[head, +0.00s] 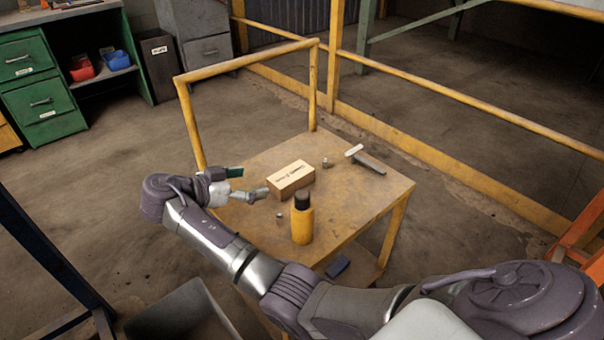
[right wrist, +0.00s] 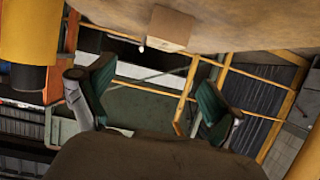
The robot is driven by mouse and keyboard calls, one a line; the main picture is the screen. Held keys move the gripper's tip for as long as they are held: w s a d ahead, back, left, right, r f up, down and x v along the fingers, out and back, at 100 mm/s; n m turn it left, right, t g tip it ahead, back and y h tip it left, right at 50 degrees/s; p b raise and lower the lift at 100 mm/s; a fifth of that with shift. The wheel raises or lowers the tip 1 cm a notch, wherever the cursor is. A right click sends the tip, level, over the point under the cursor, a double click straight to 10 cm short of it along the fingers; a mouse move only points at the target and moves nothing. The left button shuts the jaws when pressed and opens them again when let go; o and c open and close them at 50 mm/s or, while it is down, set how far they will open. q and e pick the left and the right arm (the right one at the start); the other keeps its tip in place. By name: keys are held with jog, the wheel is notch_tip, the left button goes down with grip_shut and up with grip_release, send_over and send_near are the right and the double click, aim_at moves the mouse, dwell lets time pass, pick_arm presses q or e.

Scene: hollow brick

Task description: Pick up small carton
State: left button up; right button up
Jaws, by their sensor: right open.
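The small carton (head: 291,179) is a light brown box with dark print on top. It lies on the yellow cart's worn top (head: 345,200) and also shows upside down at the top of the right wrist view (right wrist: 172,28). My right gripper (head: 250,183) is at the carton's left side, with its fingers pointing toward it. Its two green-padded fingers (right wrist: 155,95) are spread apart with nothing between them. The carton lies ahead of the fingertips, and I cannot tell whether one touches it. My left gripper is out of view.
A yellow bottle with a black cap (head: 302,222) stands near the carton, on the near side. A hammer (head: 366,159) and small metal bits (head: 327,162) lie on the cart top. The cart's yellow handle (head: 250,58) rises at the back left. A yellow railing (head: 450,90) runs behind.

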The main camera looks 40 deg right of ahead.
send_near(289, 174)
jog(key=x, duration=0.4)
jog(key=shift+s+d+f+b, duration=0.2)
jog(key=shift+s+b, duration=0.05)
jog(key=shift+b, duration=0.1)
jog(key=shift+w+b+x, duration=0.1)
jog(key=shift+b+x, duration=0.15)
jog(key=shift+x, duration=1.05)
jog(key=shift+w+b+x, duration=0.15)
jog(key=shift+b+x, duration=0.05)
jog(key=shift+x, duration=1.15)
jog(key=shift+a, duration=0.1)
jog(key=c, duration=1.5)
jog(key=shift+c, duration=0.2)
jog(key=shift+r, duration=0.1)
